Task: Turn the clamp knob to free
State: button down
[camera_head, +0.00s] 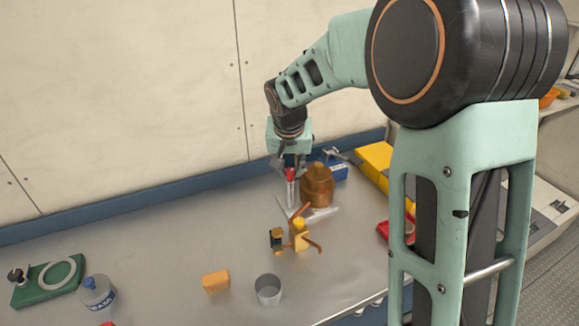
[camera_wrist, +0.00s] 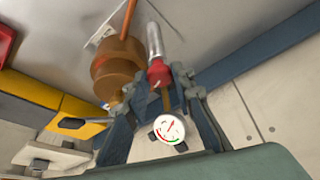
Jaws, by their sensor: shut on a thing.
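A round white dial (camera_wrist: 168,128) with red and green arcs, a red pointer and black lobes at its rim shows between my fingers in the wrist view; I take it for the clamp knob's face. A brass stem (camera_wrist: 166,98) runs from it toward a red part (camera_wrist: 158,73) on a silver cylinder (camera_wrist: 154,40). My gripper (camera_wrist: 158,88) is shut around this assembly; the fingers hide the exact contact. In the head view, my gripper (camera_head: 290,158) points down over the red part (camera_head: 291,175), beside a bronze-coloured drum (camera_head: 317,186). The dial is hidden there.
An orange piece with lever arms (camera_head: 299,235) stands in front. A blue box (camera_head: 338,172) and yellow case (camera_head: 374,160) sit right. The wall is close behind.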

jog(key=n, duration=0.1)
jog(key=n+y+p, duration=0.1)
jog(key=n+p, duration=0.1)
jog(key=shift+d+r+n+y, duration=0.2)
jog(key=shift+d+n+y, duration=0.05)
jog(key=shift+n+y, duration=0.05)
jog(key=n+y+p, duration=0.1)
jog(key=n+p, duration=0.1)
jog(key=n, duration=0.1)
jog(key=shift+w+d+n+g, duration=0.1)
jog(key=shift+n+g, duration=0.2)
jog(key=shift+g, duration=0.1)
jog(key=n+g+y+p, duration=0.1)
jog(key=n+p, duration=0.1)
jog(key=n, duration=0.1)
jog(key=shift+f+n, duration=0.15)
jog(key=shift+n, duration=0.15)
jog(key=shift+w+d+n+g+y+p, duration=0.15)
jog(key=shift+n+g+y+p, duration=0.3)
jog(key=shift+n, duration=1.25)
jog(key=c, duration=1.7)
grip_release()
jog(key=shift+o, duration=0.2)
